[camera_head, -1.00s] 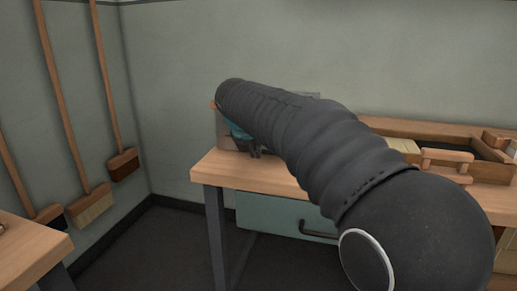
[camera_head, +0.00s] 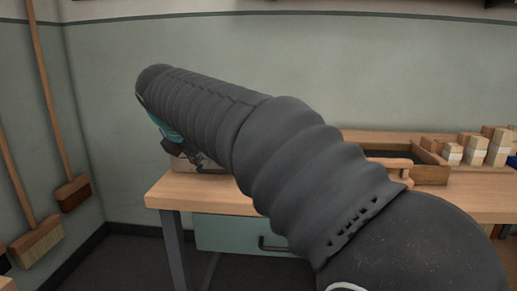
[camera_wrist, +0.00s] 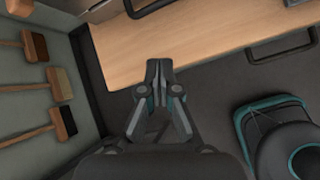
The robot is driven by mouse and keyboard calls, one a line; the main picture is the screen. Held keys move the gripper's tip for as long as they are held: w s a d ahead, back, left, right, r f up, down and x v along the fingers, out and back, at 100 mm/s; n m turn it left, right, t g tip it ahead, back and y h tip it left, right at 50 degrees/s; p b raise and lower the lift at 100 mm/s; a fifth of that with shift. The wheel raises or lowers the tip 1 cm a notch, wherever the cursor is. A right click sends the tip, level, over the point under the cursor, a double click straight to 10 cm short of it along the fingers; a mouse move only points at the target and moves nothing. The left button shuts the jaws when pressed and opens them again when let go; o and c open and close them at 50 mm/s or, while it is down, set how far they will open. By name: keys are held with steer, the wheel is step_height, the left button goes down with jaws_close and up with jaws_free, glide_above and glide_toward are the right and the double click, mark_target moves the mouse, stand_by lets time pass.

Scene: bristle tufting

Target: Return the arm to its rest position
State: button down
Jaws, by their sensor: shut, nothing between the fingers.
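My arm, in a dark ribbed sleeve, reaches across the head view from the lower right to the upper left. My gripper (camera_wrist: 158,70) shows in the wrist view with its fingertips together and nothing between them. It hangs above the front edge of the wooden workbench (camera_wrist: 140,45), apart from the top. In the head view only a dark part of the gripper (camera_head: 185,155) shows below the arm's end, over the bench's left side. My arm hides part of the bench (camera_head: 170,192) there.
A wooden tray (camera_head: 432,175) and wooden blocks (camera_head: 475,150) stand on the bench's right side. A green drawer (camera_head: 228,233) is below the top. Brooms (camera_head: 73,192) lean at the left wall. The floor (camera_head: 125,262) left of the bench looks clear.

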steer(key=s+d+f+m+g, duration=0.1)
steer(key=s+d+f+m, duration=0.2)
steer(key=f+m, duration=0.35)
steer(key=s+d+f+m+g, duration=0.2)
steer(key=s+d+f+m, duration=0.25)
steer(key=m, duration=0.25)
steer(key=s+d+f+m, duration=0.4)
steer(key=s+d+m, duration=0.5)
steer(key=d, duration=0.4)
steer(key=s+d+f+m, duration=0.4)
steer(key=s+d+m, duration=0.4)
steer(key=d, duration=0.5)
steer(key=shift+s+d+f+m+t, duration=0.15)
steer(key=shift+s+d+m+t, duration=0.25)
steer(key=shift+s, duration=0.8)
